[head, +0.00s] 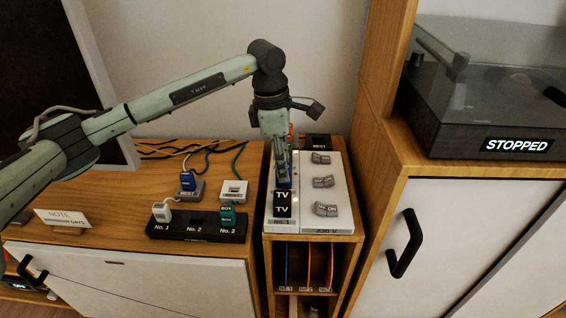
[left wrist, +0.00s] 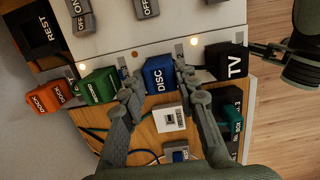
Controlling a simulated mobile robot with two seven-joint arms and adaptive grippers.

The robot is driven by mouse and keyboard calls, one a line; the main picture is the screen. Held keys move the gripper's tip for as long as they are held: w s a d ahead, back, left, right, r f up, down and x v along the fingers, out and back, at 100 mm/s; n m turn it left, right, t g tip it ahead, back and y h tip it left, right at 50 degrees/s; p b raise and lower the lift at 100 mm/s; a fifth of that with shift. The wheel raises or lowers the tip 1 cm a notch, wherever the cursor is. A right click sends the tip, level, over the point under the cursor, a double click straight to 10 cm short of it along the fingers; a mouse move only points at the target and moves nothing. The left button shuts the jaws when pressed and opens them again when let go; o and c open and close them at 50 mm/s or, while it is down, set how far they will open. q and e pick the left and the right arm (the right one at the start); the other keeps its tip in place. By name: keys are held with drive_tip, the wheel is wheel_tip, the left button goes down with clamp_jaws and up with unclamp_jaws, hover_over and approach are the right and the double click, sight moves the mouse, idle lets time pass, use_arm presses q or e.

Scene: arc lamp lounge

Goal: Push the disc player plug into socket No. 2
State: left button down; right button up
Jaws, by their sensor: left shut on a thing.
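My left gripper (head: 284,178) reaches down over the white socket panel (head: 312,175). In the left wrist view its fingers (left wrist: 155,88) are shut on the blue plug marked DISC (left wrist: 158,76). The plug is at the panel, between a green plug (left wrist: 98,87) and the black TV plug (left wrist: 226,62); I cannot tell whether it is fully in. In the head view the gripper mostly hides it. The TV plug (head: 283,204) sits at the front, by the panel's No. 1 label. The socket under the blue plug is hidden. My right gripper is not in view.
A black strip (head: 176,231) on the cabinet has a white plug at No. 1 and a teal plug (head: 227,214) at No. 3. Another blue plug (head: 187,181) rests on a grey block. Grey switches (head: 323,182) line the panel. The player (head: 490,100) shows STOPPED.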

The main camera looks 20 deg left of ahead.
use_arm(q)
drive_tip(key=c, duration=1.1)
unclamp_jaws()
drive_tip(key=shift+o, duration=0.2)
wheel_tip(320, 180, up, 12)
drive_tip(key=a, duration=0.1)
drive_tip(key=shift+s+a, duration=0.2)
drive_tip(key=shift+f, duration=0.1)
